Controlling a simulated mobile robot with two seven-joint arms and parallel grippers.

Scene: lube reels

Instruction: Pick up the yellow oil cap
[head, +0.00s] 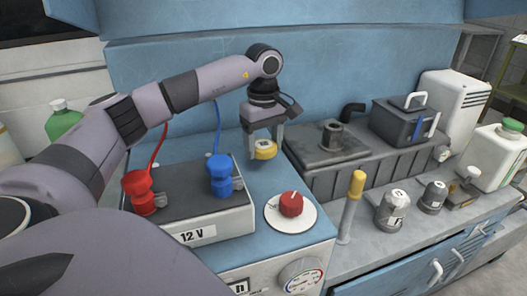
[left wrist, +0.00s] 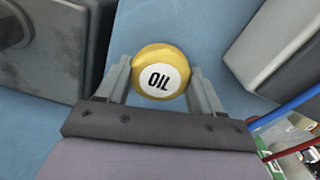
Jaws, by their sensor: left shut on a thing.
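The yellow oil cap (head: 265,150) is between the fingers of my left gripper (head: 264,143) in the head view. In the left wrist view the cap (left wrist: 160,72) shows its white face with the word OIL, and the fingers of the left gripper (left wrist: 160,80) press on its left and right sides. The gripper points down over the blue worktop, between the 12 V battery and the grey engine block. I cannot tell whether the cap touches the surface. My right gripper is not in view.
The 12 V battery (head: 195,225) with red (head: 140,190) and blue (head: 219,174) clamps stands left of the gripper. The engine block (head: 370,165) is to the right. A red knob (head: 291,204) and a yellow-handled tool (head: 356,184) are nearer.

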